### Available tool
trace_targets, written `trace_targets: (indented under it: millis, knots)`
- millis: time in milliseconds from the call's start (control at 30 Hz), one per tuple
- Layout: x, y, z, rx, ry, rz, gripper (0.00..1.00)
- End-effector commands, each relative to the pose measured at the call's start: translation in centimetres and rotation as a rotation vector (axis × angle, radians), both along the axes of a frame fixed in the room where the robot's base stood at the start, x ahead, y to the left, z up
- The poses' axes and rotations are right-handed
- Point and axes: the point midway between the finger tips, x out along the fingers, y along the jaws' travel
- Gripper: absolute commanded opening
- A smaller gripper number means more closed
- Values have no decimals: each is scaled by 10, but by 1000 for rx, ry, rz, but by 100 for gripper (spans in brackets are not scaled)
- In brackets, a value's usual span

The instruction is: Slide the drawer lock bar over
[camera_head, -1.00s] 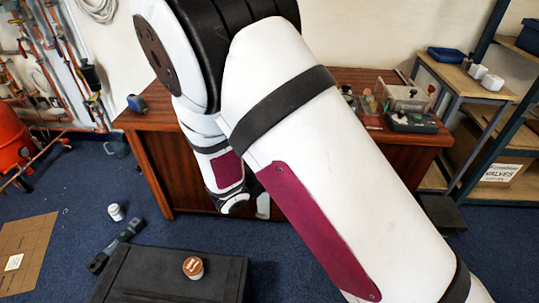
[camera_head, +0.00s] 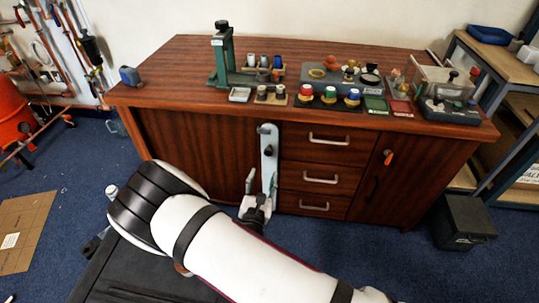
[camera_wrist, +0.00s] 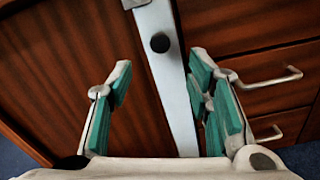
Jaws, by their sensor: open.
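The drawer lock bar (camera_head: 269,142) is a pale grey upright strip along the left edge of the drawers on the wooden cabinet. Dark knobs stand out from its upper part. In the wrist view the bar (camera_wrist: 176,95) runs slightly tilted between my fingers, with one black knob (camera_wrist: 160,43) ahead of the fingertips. My gripper (camera_head: 259,184) is low in front of the bar and hides its lower part. In the wrist view my gripper (camera_wrist: 161,78) is open, with green pads on both sides of the bar. I cannot tell whether the pads touch it.
Three drawers with metal handles (camera_head: 322,180) lie right of the bar, and a door with an orange-tagged lock (camera_head: 388,157) is further right. The cabinet top (camera_head: 180,75) holds a green press (camera_head: 222,60) and several small items. A black box (camera_head: 463,222) stands on the floor at right.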

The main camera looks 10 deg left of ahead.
Motion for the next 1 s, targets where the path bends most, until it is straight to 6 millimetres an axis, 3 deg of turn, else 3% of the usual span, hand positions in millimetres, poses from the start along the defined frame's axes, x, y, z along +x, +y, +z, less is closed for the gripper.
trace_targets:
  millis: [300, 500, 700, 1000]
  knots:
    - [64, -3, -1, 2, -2, -4, 46]
    - [95, -4, -1, 3, -1, -3, 46]
    - [110, -4, 0, 1, 0, -3, 46]
    - [112, -4, 0, 0, 0, -2, 46]
